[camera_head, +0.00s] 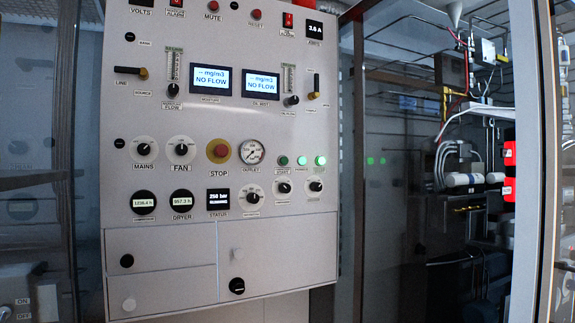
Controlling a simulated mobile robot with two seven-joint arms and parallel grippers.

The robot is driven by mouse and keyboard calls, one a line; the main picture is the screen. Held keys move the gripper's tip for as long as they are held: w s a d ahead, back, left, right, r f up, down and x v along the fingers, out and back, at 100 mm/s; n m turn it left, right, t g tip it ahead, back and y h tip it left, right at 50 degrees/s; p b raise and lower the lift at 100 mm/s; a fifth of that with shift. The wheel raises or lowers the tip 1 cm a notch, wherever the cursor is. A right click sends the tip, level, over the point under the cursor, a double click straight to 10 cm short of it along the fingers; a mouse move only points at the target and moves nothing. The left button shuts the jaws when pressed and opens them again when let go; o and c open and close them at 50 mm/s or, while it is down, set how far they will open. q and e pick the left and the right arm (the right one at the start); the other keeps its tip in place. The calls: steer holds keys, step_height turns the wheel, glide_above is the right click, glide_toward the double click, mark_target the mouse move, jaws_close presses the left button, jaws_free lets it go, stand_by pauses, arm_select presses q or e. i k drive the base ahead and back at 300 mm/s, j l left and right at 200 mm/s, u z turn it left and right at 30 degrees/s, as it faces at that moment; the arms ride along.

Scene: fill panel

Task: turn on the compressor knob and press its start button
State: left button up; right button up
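The grey control panel (225,225) stands upright at centre left. In its lower right part is a larger round knob (252,195) on a white dial, with two smaller knobs (284,187) and (316,186) beside it. Their labels are too small to read, so I cannot tell which is the compressor knob. Above them is a dark green button (283,160) with a label that may read start, beside two brightly lit green lamps (301,160) and (320,160). Neither of my grippers is in view.
The MAINS knob (143,149), FAN knob (181,149) and red STOP button (220,152) sit left of a gauge (250,152). Glass and a metal post (550,160) stand to the right, with pipework behind.

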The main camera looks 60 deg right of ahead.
mark_target(283, 188)
steer(key=k+l+z, duration=0.1)
steer(key=z, duration=0.65)
steer(key=k+l+z, duration=0.1)
steer(key=z, duration=0.3)
steer(key=l+z, duration=0.2)
steer(key=z, duration=0.2)
